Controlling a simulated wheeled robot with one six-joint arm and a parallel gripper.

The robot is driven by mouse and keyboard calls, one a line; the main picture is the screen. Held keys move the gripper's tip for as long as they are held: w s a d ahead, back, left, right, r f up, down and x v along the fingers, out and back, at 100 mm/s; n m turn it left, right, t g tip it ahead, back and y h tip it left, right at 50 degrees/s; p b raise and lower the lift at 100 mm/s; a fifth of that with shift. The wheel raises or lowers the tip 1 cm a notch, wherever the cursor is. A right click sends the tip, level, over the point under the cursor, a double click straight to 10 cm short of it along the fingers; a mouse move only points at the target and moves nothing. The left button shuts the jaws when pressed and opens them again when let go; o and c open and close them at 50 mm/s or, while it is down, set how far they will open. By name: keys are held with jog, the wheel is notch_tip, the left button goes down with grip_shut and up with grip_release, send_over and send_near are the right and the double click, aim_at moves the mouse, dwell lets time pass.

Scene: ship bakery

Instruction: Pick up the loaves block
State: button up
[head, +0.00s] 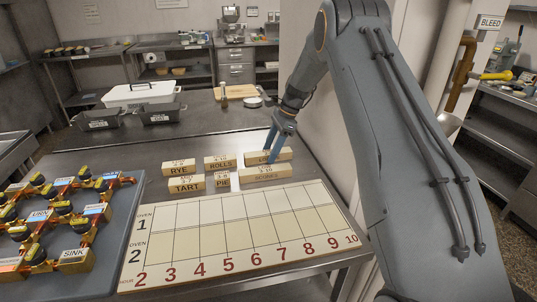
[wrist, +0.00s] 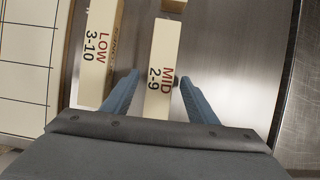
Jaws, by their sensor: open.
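A long pale wooden block (head: 283,154) stands in the back row at the right; its front label starts with "L" and is mostly hidden by my gripper, so I take it as the loaves block. In the wrist view this block (wrist: 160,60) reads "MID 2-9" on top. My gripper (head: 272,149) is open, pointing down at it. In the wrist view the fingers (wrist: 159,77) lie on either side of the block, with a gap visible on each side. I cannot tell how far down the fingertips reach.
The scones block (head: 265,175) stands just in front, reading "LOW 3-10" in the wrist view (wrist: 98,55). Rye (head: 179,167), rolls (head: 220,162), tart (head: 186,185) and pie (head: 222,181) blocks stand left. A numbered oven board (head: 240,235) lies in front.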

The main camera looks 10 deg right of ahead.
jog(key=shift+f, duration=0.2)
jog(key=c, duration=1.2)
jog(key=shift+c, duration=0.2)
jog(key=shift+r, duration=0.1)
